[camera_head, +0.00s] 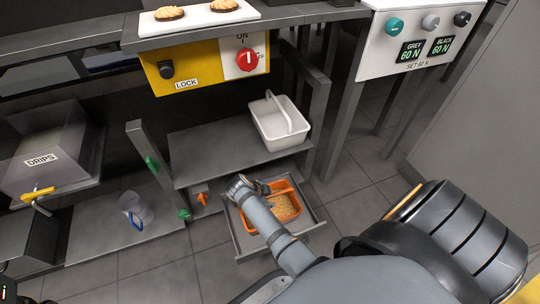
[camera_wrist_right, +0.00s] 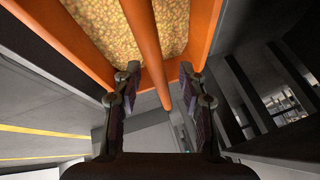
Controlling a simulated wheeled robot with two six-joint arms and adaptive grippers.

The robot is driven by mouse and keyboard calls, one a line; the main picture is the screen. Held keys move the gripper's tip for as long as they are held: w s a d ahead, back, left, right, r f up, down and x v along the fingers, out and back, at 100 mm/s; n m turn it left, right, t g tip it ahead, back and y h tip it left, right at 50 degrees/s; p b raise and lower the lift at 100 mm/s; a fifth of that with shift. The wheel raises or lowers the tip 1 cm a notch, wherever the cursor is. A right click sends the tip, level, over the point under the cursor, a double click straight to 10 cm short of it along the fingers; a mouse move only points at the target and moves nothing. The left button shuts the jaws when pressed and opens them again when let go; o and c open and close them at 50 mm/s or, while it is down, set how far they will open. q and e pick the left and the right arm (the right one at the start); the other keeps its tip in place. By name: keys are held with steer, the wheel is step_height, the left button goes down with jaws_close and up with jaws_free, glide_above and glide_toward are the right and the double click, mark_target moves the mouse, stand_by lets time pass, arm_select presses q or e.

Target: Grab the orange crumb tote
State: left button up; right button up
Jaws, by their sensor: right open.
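The orange crumb tote (camera_head: 297,193) sits in a grey pull-out tray (camera_head: 313,217) low under the machine and holds tan crumbs. My right arm covers its left part in the head view. My right gripper (camera_head: 243,186) is at the tote's upper left edge. In the right wrist view my right gripper (camera_wrist_right: 160,78) is open, with a finger on either side of the tote's orange handle bar (camera_wrist_right: 158,50). The bar runs between the fingers, and they appear apart from it. The crumb-filled tote (camera_wrist_right: 205,30) lies beyond the fingertips. My left gripper is not in view.
A white tote (camera_head: 258,125) stands on the grey shelf (camera_head: 205,150) above. A clear jug (camera_head: 133,208) stands on the lower shelf at left, near a post (camera_head: 150,155) with green clips. An orange latch (camera_head: 203,198) is left of the tray. Floor is clear to the right.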

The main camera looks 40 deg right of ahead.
steer(key=shift+f, duration=0.25)
stand_by(0.3)
steer(key=shift+c, duration=0.5)
jaws_close()
